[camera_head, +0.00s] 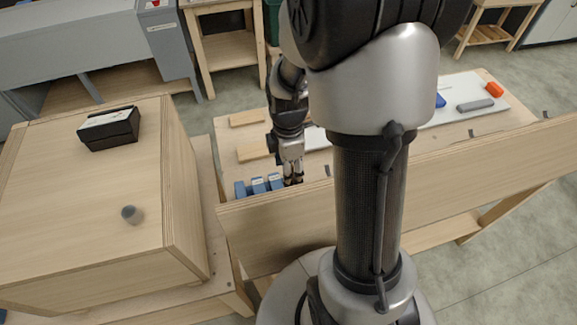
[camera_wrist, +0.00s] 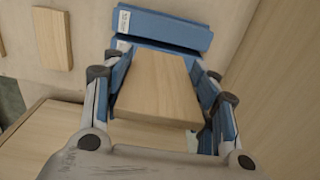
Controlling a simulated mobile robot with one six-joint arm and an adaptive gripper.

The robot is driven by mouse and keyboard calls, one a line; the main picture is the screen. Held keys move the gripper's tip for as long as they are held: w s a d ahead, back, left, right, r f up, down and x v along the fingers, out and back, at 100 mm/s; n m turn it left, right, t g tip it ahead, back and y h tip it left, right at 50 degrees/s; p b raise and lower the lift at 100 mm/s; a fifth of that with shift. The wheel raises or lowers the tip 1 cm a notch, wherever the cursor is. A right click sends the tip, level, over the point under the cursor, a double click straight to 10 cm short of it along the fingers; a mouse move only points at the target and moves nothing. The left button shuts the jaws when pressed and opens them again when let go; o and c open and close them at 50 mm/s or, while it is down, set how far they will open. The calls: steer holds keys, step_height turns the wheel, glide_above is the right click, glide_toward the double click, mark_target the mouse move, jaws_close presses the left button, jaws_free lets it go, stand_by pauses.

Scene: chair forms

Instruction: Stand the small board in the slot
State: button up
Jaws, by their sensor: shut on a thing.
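The small board (camera_wrist: 158,88), a pale wooden block, is between the fingers of my gripper (camera_wrist: 160,76) in the wrist view. The gripper is shut on it. Blue bars with white labels (camera_wrist: 165,25) lie just beyond the board's far end; I cannot tell whether the board touches them or is in a slot. In the head view, my gripper (camera_head: 291,179) points down at the right end of a row of blue blocks (camera_head: 258,185), close behind a tall wooden panel. The board cannot be made out there.
Two flat wooden pieces (camera_head: 253,150) lie on the bench left of my arm. The tall wooden panel (camera_head: 275,232) runs along the bench's near edge. A white board (camera_head: 455,117) holds small items at right.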

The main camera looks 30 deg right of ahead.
steer(key=shift+f+b, duration=2.55)
steer(key=shift+f, duration=0.8)
steer(key=shift+f+b, duration=1.05)
steer(key=shift+f, duration=0.4)
steer(key=o, duration=1.1)
steer(key=shift+r, duration=0.1)
